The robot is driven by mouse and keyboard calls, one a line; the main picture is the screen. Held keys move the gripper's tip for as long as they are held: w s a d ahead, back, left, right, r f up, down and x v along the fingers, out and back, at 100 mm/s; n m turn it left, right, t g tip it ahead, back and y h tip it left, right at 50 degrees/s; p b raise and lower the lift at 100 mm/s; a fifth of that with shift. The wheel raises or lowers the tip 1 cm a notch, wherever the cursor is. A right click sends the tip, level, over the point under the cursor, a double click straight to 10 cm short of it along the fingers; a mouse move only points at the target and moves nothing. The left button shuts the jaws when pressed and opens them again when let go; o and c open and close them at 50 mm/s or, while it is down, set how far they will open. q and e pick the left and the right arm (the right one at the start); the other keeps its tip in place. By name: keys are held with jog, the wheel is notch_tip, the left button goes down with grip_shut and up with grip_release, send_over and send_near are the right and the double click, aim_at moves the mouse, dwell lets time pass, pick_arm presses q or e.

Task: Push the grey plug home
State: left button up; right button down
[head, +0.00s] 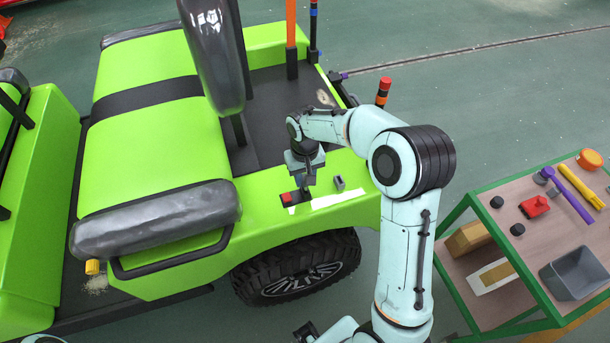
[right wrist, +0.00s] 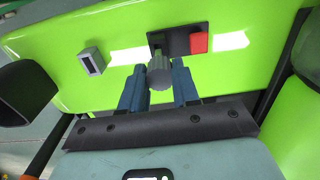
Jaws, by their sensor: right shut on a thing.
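The grey plug (right wrist: 160,72) is a short cylinder between the fingers of my right gripper (right wrist: 159,80) in the right wrist view. The gripper is shut on it. The plug's far end overlaps the lower edge of a black plate (right wrist: 178,42) on the green cart body; I cannot tell how deep it sits. The plate carries a red square (right wrist: 198,43) beside the plug. In the head view my right gripper (head: 306,184) points down at the plate (head: 300,196), and the plug is mostly hidden by the fingers.
A grey hollow block (right wrist: 92,61) sits on the green surface near the plate; it also shows in the head view (head: 338,183). A grey padded backrest (head: 215,55) rises behind my wrist. A green-framed trolley (head: 540,190) with loose parts and a grey bin (head: 576,272) stands at right.

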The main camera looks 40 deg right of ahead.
pick_arm(q)
jog(key=shift+s+f, duration=0.1)
jog(key=shift+f, duration=0.1)
pick_arm(e)
jog(key=shift+s+f, duration=0.1)
jog(key=shift+f, duration=0.1)
pick_arm(q)
jog(key=shift+s+f+b, duration=0.3)
jog(key=shift+f+b, duration=0.2)
jog(key=shift+s+f+b, duration=0.25)
jog(key=shift+f+b, duration=0.2)
pick_arm(e)
jog(key=shift+f, duration=1.45)
jog(key=c, duration=0.8)
grip_release()
jog(key=shift+f, duration=0.1)
jog(key=shift+o, duration=0.2)
pick_arm(q)
jog(key=shift+w+r+p, duration=0.4)
jog(key=shift+r+p, duration=0.25)
jog(key=shift+r, duration=0.1)
pick_arm(e)
notch_tip(320, 180, up, 14)
jog(key=shift+f, duration=0.25)
